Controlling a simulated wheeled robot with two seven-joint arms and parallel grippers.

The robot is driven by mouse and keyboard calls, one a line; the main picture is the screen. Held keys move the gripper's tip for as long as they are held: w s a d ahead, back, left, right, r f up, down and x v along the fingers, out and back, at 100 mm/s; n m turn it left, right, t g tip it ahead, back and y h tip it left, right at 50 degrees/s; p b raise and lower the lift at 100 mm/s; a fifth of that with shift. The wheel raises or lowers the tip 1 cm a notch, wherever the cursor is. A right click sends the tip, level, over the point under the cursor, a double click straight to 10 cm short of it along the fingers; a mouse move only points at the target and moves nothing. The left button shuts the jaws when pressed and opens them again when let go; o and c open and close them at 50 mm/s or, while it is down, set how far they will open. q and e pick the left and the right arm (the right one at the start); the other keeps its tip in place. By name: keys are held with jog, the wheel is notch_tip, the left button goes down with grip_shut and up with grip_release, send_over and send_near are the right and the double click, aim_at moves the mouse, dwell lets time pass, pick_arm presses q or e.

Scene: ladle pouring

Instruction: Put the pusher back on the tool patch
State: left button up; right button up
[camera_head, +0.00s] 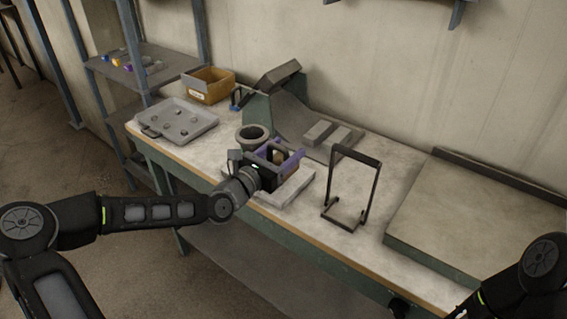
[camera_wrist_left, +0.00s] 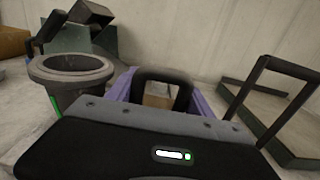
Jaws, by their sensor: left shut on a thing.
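My left gripper (camera_head: 284,157) has purple fingers and is over the middle of the bench, shut on a dark piece with a loop-shaped handle, which I take to be the pusher (camera_wrist_left: 165,76). In the left wrist view the loop stands between the two purple fingers, with a brownish block showing through it. The pusher's lower part is hidden by the gripper body. A pale flat slab (camera_head: 296,190) lies below the gripper; I cannot tell whether it is the tool patch or whether the pusher touches it. My right gripper is not visible; only its arm shows at lower right.
A grey round pot (camera_head: 252,134) stands just left of the gripper, also in the left wrist view (camera_wrist_left: 72,68). A black upright frame (camera_head: 349,184) stands to the right. A grey tray (camera_head: 180,121), cardboard bin (camera_head: 208,85) and raised slab (camera_head: 480,215) occupy the bench's ends.

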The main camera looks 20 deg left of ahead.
pick_arm(q)
jog(key=shift+f, duration=1.9)
jog(key=o, duration=1.5)
jog(key=shift+f, duration=0.15)
jog(key=shift+r, duration=0.2)
jog(key=v, duration=1.2)
jog(key=shift+f, duration=0.1)
jog(key=shift+c, duration=0.3)
